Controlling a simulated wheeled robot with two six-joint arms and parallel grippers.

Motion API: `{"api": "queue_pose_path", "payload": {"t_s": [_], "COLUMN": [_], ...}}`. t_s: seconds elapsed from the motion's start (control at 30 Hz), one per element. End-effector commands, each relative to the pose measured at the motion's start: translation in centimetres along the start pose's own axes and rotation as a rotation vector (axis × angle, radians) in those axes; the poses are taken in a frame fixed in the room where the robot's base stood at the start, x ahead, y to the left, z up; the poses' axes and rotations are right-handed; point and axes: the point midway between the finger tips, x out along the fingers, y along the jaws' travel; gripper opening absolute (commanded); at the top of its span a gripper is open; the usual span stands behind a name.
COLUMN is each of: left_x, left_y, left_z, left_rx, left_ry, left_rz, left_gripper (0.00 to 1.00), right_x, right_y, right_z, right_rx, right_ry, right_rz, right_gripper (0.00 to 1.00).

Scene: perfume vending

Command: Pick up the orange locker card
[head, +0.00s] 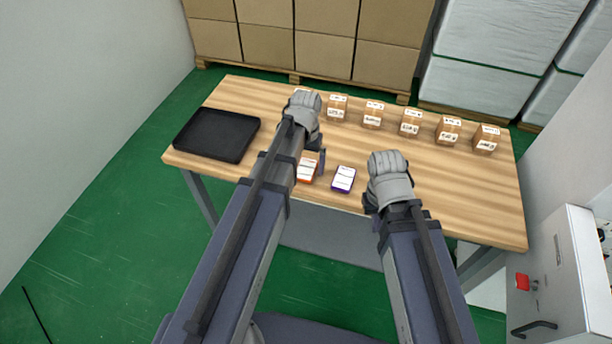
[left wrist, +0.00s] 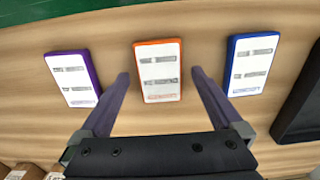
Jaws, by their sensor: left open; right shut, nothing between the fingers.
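The orange locker card (head: 306,171) lies flat on the wooden table, partly covered by my left arm in the head view. In the left wrist view the orange card (left wrist: 158,72) shows whole, white-faced with an orange edge. My left gripper (head: 312,153) is over it, open and empty; in the left wrist view its two fingers (left wrist: 161,74) appear on either side of the card, apart from it. Whether the fingertips are at card height, I cannot tell. My right gripper (head: 371,203) is shut and empty near the table's front edge, right of the purple card.
A purple card (head: 344,179) lies beside the orange one. A blue card (left wrist: 254,64) lies on its other side, hidden in the head view. A black tray (head: 216,134) is at the left, and several small labelled boxes (head: 373,115) line the back.

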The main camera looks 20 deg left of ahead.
Motion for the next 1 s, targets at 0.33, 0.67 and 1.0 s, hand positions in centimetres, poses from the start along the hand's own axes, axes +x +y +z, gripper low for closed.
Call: {"api": "queue_pose_path", "payload": {"t_s": [0.33,0.67,1.0], "left_x": [0.31,0.31,0.32], "left_y": [0.01,0.01,0.01], "left_z": [0.0,0.01,0.0], "left_rx": [0.0,0.0,0.0], "left_ry": [0.0,0.0,0.0], "left_rz": [0.0,0.0,0.0], "left_gripper": [0.92,0.55,0.17], "right_x": [0.31,0.31,0.31], "right_y": [-0.03,-0.03,-0.03], "right_z": [-0.02,-0.02,-0.02], "right_rx": [0.0,0.0,0.0], "right_ry": [0.0,0.0,0.0], "right_rz": [0.0,0.0,0.0], "right_gripper": [0.0,0.0,0.0]}}
